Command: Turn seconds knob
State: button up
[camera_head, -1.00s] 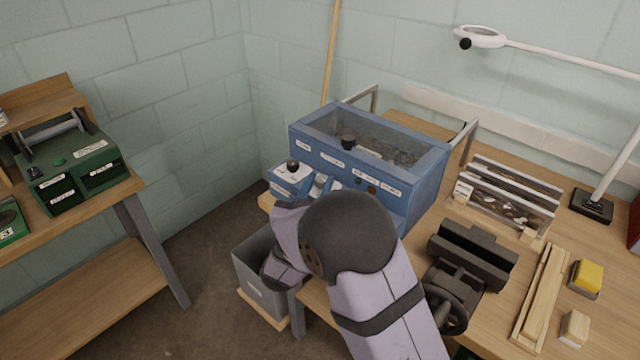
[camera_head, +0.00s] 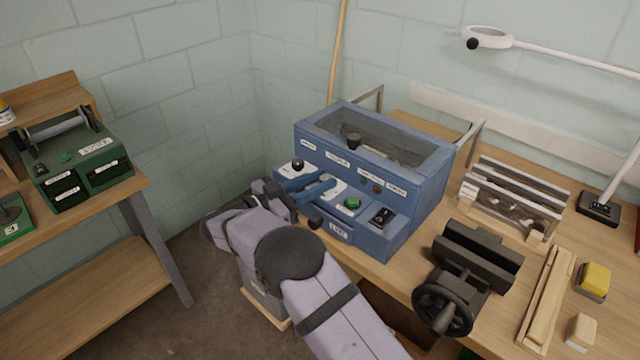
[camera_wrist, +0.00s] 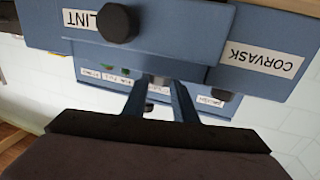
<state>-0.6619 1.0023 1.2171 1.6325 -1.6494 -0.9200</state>
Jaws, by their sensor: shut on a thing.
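That front knob also shows in the wrist view (camera_wrist: 117,23). I cannot read which knob is the seconds knob. I cannot tell what this part belongs to.
A green button (camera_head: 352,202) and a black switch (camera_head: 382,217) sit right of my gripper. A black vise (camera_head: 470,262) stands to the right, by a rack (camera_head: 512,200). A grey bin (camera_head: 262,290) stands below. A green box (camera_head: 82,165) is on the left shelf.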

jog(key=shift+w+a+m+g+h+b, duration=0.1)
jog(key=shift+w+m+g+h+b, duration=0.1)
jog(key=shift+m+g+h+b, duration=0.85)
jog(key=shift+r+m+g, duration=0.1)
jog(key=shift+m+g, duration=0.15)
jog(key=shift+g, duration=0.6)
jog(key=o, duration=1)
jog(key=shift+o, duration=0.2)
notch_tip(320, 180, up, 10)
jog(key=shift+p, duration=0.35)
jog(key=shift+m, duration=0.3)
